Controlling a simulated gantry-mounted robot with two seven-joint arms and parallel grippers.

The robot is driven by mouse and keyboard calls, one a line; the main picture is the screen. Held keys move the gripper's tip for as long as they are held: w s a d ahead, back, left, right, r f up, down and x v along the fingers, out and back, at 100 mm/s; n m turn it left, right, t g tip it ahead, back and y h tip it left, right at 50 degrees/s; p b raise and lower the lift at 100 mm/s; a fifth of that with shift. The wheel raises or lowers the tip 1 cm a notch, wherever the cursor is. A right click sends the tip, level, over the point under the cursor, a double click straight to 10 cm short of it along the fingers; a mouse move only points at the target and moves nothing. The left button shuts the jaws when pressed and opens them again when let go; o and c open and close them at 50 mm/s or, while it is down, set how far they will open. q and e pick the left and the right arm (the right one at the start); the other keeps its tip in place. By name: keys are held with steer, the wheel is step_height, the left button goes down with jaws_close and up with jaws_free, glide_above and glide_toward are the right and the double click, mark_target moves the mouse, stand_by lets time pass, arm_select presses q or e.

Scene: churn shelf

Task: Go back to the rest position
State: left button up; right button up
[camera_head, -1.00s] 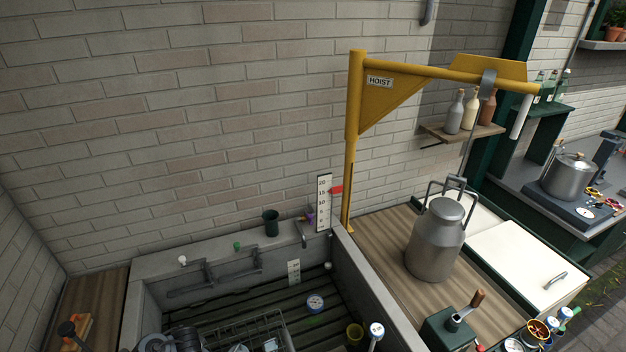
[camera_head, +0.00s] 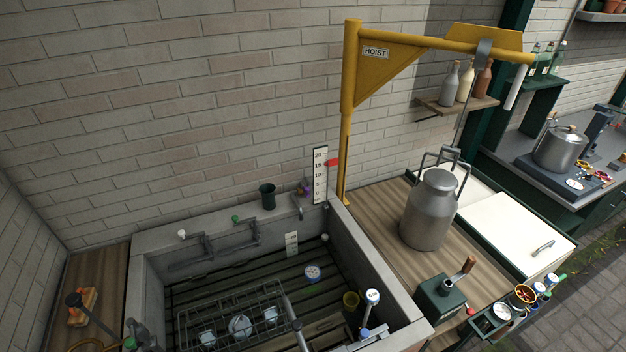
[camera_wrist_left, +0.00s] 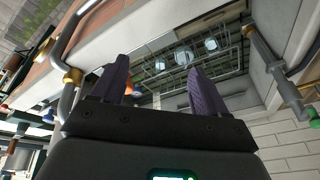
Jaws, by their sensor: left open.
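My left gripper (camera_wrist_left: 160,76) shows in the left wrist view, its two dark purple fingers spread apart with nothing between them. Beyond the fingertips is the sink with a wire rack (camera_wrist_left: 180,58) holding several pale round items. The gripper touches nothing that I can see. I cannot make out the left gripper in the head view. My right gripper is in neither view.
A metal churn (camera_head: 428,213) hangs from or stands under the yellow hoist (camera_head: 347,120). A green crank box (camera_head: 438,298) stands right of the sink.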

arm_select(q)
steer(key=s+a+r+n, duration=0.1)
steer(key=s+a+r, duration=0.1)
steer(key=s+r, duration=0.45)
step_height(320, 180, down, 10)
steer(key=s+f+b, duration=0.1)
steer(key=s+b, duration=0.1)
steer(key=b, duration=0.8)
step_height(320, 180, up, 23)
steer(key=p, duration=2.1)
steer(key=shift+w+f+n+p, duration=0.2)
steer(key=shift+w+n+p, duration=0.05)
steer(key=shift+n+p, duration=0.1)
stand_by(2.5)
